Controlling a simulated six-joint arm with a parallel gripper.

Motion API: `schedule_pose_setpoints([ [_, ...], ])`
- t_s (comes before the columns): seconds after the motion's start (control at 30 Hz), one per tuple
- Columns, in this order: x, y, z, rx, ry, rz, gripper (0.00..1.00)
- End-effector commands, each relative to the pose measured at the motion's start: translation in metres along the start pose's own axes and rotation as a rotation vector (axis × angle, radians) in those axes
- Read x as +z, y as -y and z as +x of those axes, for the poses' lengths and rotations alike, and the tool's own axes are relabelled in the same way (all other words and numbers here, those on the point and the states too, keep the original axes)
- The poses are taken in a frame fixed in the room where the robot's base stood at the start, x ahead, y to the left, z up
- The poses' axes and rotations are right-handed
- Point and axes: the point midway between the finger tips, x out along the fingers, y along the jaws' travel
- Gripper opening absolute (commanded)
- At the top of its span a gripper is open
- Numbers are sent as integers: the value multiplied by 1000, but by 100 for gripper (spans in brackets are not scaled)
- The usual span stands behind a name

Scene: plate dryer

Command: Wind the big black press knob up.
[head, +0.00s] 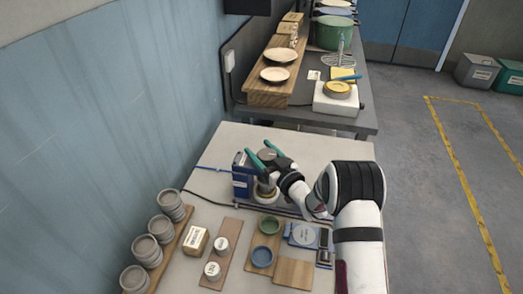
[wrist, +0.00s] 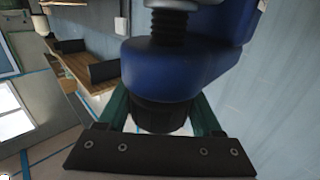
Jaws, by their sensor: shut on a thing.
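The press (head: 242,178) stands on the pale worktop with a blue body, and its blue arm (wrist: 185,70) fills the upper middle of the wrist view. A dark threaded screw (wrist: 168,27) shows on one side of that arm. The big black knob (wrist: 160,117) sits on the other side. My gripper (wrist: 162,108) has its green fingers on both sides of the knob and is shut on it. In the head view my gripper (head: 262,156) is at the top of the press. The dark gripper bar hides part of the knob in the wrist view.
Stacked grey cups (head: 170,205) stand at left. A dark cable (head: 212,202) crosses the worktop. A bench with plates (head: 280,55) stands behind.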

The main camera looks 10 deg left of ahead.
Motion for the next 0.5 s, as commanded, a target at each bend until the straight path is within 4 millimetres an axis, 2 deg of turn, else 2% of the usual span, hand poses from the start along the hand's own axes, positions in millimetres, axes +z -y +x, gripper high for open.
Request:
schedule_pose_setpoints([
  [0.03, 0, 0, 0, 0, -1, -1, 11],
  [0.07, 0, 0, 0, 0, -1, -1, 68],
  [0.2, 0, 0, 0, 0, -1, -1, 94],
  [0.23, 0, 0, 0, 0, -1, -1, 97],
  [0.5, 0, 0, -1, 1, 0, -1, 97],
])
